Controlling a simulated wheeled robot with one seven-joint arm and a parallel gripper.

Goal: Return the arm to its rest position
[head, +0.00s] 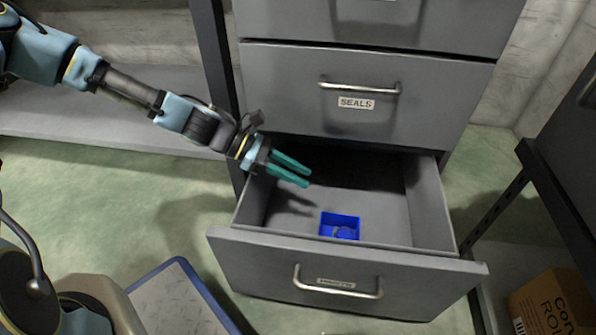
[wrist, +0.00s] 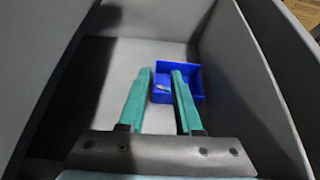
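My gripper (head: 308,178) has teal fingers and hangs over the left side of the open bottom drawer (head: 222,240), at the end of my outstretched arm. In the wrist view my gripper (wrist: 161,72) points down into the drawer with its fingers apart and nothing between them. A small blue bin (head: 339,226) sits on the drawer floor, to the right of and below the fingertips in the head view. The blue bin (wrist: 190,98) also shows in the wrist view, partly behind the right finger. A small item lies in the bin; I cannot tell what it is.
The grey cabinet has a shut drawer labelled SEALS (head: 410,105) above the open one. A dark shelf frame with a cardboard box (head: 560,302) stands at the right. A low grey shelf (head: 100,122) is behind my arm. A blue-edged panel (head: 180,300) lies on the green floor.

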